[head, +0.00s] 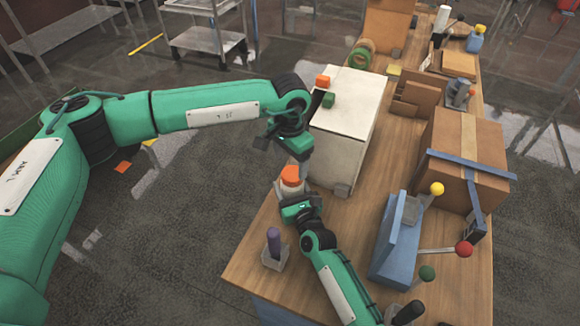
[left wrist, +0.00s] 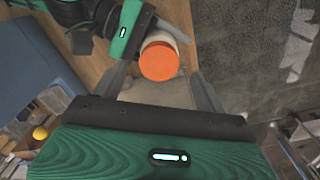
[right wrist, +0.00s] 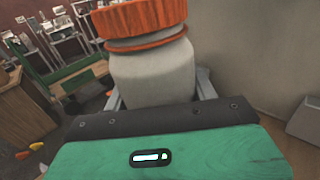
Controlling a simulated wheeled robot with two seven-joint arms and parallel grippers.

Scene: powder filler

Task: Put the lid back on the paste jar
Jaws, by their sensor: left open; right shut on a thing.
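The paste jar is pale with an orange lid (head: 291,174) at its top, near the table's left edge. My right gripper (head: 297,199) is shut on the jar body (right wrist: 152,75), which is upright. In the right wrist view the lid (right wrist: 140,18) sits over the jar mouth, slightly tilted, with a thin orange ring (right wrist: 148,42) below it. I cannot tell whether it is seated. My left gripper (left wrist: 160,75) is open above the jar, its fingers on either side of the lid (left wrist: 159,63). Contact is unclear. Whether the jar touches the table is hidden.
A white box (head: 350,105) with orange and green blocks on it stands just behind the jar. A blue lever stand (head: 398,240) and a strapped carton (head: 462,160) fill the right side.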

